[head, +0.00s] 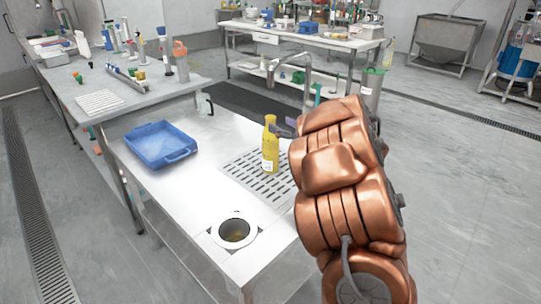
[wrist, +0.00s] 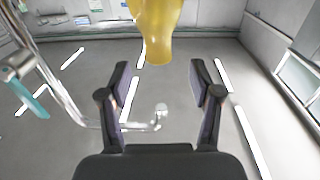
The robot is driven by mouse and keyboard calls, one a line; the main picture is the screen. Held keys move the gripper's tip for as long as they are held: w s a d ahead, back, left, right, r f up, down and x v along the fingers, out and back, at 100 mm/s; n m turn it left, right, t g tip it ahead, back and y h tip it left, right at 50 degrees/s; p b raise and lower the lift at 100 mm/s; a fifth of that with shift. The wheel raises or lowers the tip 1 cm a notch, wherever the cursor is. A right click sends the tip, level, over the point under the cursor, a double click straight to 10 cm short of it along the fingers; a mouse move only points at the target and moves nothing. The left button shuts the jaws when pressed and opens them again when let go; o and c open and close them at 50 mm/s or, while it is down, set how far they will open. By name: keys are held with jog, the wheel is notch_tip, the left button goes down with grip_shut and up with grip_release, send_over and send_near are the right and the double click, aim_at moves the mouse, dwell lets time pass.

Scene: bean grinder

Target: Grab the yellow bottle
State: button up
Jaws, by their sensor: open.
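The yellow bottle (head: 270,147) stands upright on the slotted drain area of the steel table, with a pale label low on its front. My gripper (head: 284,128) is mostly hidden behind my copper arm in the head view; a dark part of it shows right beside the bottle's upper part. In the wrist view the yellow bottle (wrist: 157,30) shows at the top centre, cut off by the frame edge. My open gripper (wrist: 160,80) has one finger to each side, with nothing held between them. The bottle appears just beyond the fingertips; contact cannot be told.
A blue tray (head: 160,144) lies on the steel table (head: 190,185) left of the bottle. A round hole (head: 235,231) is near the front. A curved metal faucet (head: 290,60) rises behind the bottle and shows at left in the wrist view (wrist: 62,88). Bare steel lies between tray and hole.

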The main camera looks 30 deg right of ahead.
aim_at(274, 122)
jog(key=shift+w+a+f, duration=0.1)
jog(key=shift+w, duration=0.9)
jog(key=shift+w+a+f, duration=0.15)
jog(key=shift+w, duration=0.8)
jog(key=shift+w+a+f, duration=0.1)
jog(key=shift+w, duration=0.9)
jog(key=shift+c, duration=0.2)
grip_shut()
jog(key=shift+r, duration=0.1)
